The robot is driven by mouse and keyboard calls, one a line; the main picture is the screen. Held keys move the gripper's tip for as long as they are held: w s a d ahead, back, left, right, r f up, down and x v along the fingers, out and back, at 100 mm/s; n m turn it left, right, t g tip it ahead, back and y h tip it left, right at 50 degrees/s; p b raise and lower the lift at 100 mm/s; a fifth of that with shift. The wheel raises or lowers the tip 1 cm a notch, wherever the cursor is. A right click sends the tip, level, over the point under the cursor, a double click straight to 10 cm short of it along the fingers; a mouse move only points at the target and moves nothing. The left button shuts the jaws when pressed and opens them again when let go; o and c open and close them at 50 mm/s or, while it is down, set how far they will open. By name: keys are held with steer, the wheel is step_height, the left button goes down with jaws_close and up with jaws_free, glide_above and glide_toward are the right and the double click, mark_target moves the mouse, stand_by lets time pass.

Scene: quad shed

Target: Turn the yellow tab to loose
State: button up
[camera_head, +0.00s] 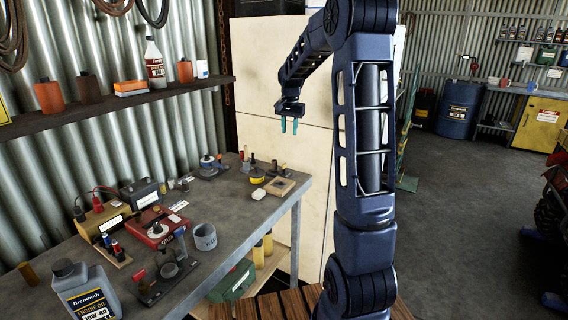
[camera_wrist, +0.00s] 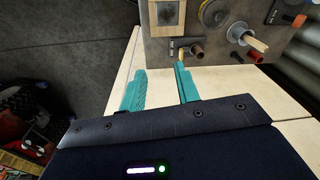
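My gripper (camera_head: 289,130) hangs in the air beyond the far right end of the workbench (camera_head: 222,217). Its two teal fingers are apart, with nothing between them; it also shows in the wrist view (camera_wrist: 160,68). I cannot tell for sure which part is the yellow tab. A round fixture (camera_wrist: 238,33) with a pale yellowish bar (camera_wrist: 256,43) across its edge sits on the bench, ahead and right of the fingers in the wrist view. In the head view a small yellow, dark-topped piece (camera_head: 257,178) stands near the bench's far end. The fingers touch nothing.
A pale cabinet (camera_head: 262,75) stands behind my arm.

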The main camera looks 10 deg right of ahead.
steer(key=m+g, duration=0.1)
steer(key=m, duration=0.1)
glide_above(284, 164)
step_height(284, 164, down, 11)
steer(key=f, duration=1)
steer(key=shift+w+f, duration=0.15)
steer(key=shift+w, duration=0.05)
jaws_close()
